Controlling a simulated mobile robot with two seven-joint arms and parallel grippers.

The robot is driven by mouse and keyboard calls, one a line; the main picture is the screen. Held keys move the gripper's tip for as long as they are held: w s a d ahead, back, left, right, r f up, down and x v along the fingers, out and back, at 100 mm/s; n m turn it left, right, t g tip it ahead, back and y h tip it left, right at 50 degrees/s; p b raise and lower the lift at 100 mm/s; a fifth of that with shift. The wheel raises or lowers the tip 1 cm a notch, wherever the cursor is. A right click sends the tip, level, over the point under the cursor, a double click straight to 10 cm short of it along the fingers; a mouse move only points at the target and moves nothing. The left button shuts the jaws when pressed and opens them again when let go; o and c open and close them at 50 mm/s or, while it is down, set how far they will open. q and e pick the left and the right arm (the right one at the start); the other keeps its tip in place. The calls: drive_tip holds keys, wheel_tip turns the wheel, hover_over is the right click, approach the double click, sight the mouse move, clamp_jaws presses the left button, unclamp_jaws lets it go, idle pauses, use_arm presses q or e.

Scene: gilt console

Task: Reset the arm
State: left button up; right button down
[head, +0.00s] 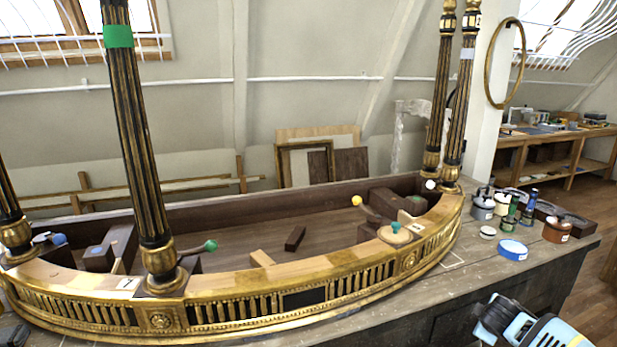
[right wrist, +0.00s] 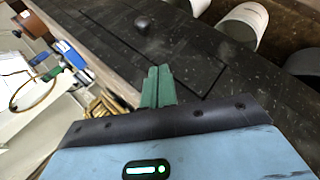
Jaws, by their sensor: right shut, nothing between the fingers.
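My right gripper (right wrist: 159,72) shows in the right wrist view, with its two green fingers pressed together and nothing between them. My left gripper is not in view.
A blue-rimmed tub (head: 513,250), a dark jar (head: 557,229) and several small paint pots and bottles stand on the bench at the right. Tall fluted columns (head: 135,150) rise from the console. The bench's front right area looks clear.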

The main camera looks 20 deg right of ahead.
drive_tip(key=s+a+f+n+t+y, duration=0.2)
drive_tip(key=s+a+f+n+y, duration=0.2)
drive_tip(key=s+a+f, duration=0.7)
drive_tip(key=s+a+f+n+y, duration=0.2)
drive_tip(key=s+a+y, duration=0.3)
drive_tip(key=s+a, duration=1)
drive_tip(key=s+a+f+m, duration=0.1)
drive_tip(key=a+m, duration=0.3)
drive_tip(key=a, duration=0.5)
drive_tip(key=s+a+f+m+t, duration=0.1)
drive_tip(key=a+m, duration=0.4)
drive_tip(key=a, duration=0.4)
drive_tip(key=shift+s+a+f, duration=0.2)
drive_tip(key=shift+a+f, duration=0.1)
drive_tip(key=shift+a, duration=0.1)
